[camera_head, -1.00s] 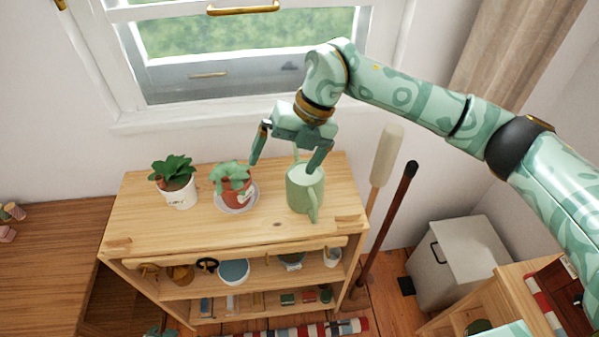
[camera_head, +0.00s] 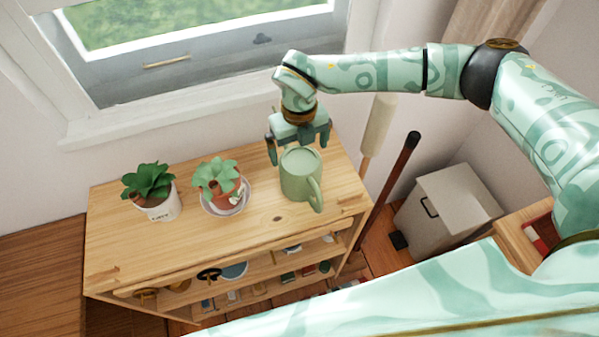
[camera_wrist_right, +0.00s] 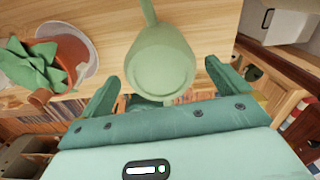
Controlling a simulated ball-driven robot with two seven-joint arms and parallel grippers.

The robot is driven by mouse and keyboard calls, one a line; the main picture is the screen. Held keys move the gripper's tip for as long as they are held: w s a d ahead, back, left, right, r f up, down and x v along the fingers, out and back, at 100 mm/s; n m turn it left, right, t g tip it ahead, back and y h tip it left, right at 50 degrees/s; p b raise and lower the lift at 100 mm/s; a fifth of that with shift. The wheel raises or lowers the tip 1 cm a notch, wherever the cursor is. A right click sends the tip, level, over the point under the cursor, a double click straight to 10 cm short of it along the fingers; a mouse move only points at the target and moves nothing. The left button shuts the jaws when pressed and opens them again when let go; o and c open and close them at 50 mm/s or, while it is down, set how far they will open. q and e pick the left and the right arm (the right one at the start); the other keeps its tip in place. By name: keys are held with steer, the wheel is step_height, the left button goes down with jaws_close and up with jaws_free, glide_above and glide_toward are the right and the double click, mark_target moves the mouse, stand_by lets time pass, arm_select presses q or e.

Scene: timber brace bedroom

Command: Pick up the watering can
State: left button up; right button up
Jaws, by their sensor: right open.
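The pale green watering can (camera_head: 298,178) stands upright on the wooden shelf top (camera_head: 250,222), with its handle toward the front right. My right gripper (camera_head: 297,147) is open and points down just behind and above the can. In the right wrist view the can (camera_wrist_right: 162,65) lies between and ahead of the two spread fingers (camera_wrist_right: 160,85), with a gap on both sides. My left gripper is not in view.
A terracotta-potted plant (camera_head: 222,188) on a saucer stands left of the can, and a white-potted plant (camera_head: 155,195) is farther left. The window (camera_head: 170,50) is behind. Long-handled tools (camera_head: 385,190) and a grey bin (camera_head: 447,205) stand right.

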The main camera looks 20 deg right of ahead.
mark_target(300, 166)
steer(key=f, duration=0.4)
steer(key=s+f, duration=0.1)
steer(key=f, duration=0.1)
steer(key=shift+s+f, duration=0.1)
steer(key=shift+f, duration=0.2)
steer(key=shift+r, duration=0.1)
steer(key=c, duration=1.6)
steer(key=shift+r, duration=0.1)
